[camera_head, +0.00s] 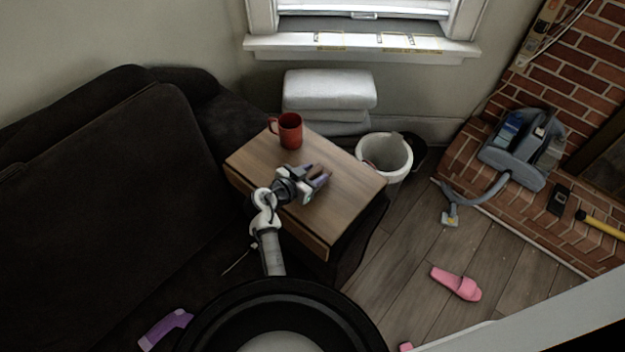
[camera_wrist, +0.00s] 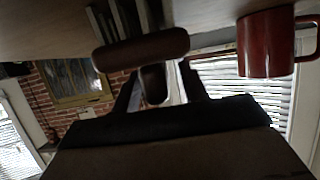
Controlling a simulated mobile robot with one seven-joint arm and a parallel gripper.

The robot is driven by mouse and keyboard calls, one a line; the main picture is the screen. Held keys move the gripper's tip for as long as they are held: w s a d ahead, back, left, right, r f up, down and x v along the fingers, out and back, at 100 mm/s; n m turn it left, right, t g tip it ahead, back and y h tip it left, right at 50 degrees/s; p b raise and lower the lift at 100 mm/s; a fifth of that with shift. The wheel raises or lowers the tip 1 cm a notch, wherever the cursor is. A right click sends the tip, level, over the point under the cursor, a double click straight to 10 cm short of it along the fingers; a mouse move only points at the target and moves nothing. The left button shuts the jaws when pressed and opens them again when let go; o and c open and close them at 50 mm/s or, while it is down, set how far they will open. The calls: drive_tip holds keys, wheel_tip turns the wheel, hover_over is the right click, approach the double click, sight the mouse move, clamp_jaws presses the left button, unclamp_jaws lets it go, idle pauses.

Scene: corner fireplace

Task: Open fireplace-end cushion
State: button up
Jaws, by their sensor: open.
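The dark sofa (camera_head: 100,200) fills the left of the head view. Its end nearest the fireplace (camera_head: 225,115) runs behind a wood-topped side table (camera_head: 340,185); I cannot tell a separate, opened cushion there. My gripper (camera_head: 320,178) is open, over the middle of the table top; its height above the wood is hard to judge. No sofa cushion shows between its fingers. The wrist view appears upside down, with the wooden surface (camera_wrist: 50,15) along its top edge and dark rounded parts across its middle.
A red mug (camera_head: 291,132) stands on the table's far side and shows in the wrist view (camera_wrist: 266,45). White folded cushions (camera_head: 328,92) sit under the window. A white bin (camera_head: 385,155), grey vacuum (camera_head: 522,150) and pink slipper (camera_head: 457,284) are right. Floor between is mostly clear.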

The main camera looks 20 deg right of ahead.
sight(312, 173)
clamp_jaws()
wheel_tip(312, 173, up, 20)
drive_tip(key=b, duration=0.2)
drive_tip(key=shift+b, duration=0.35)
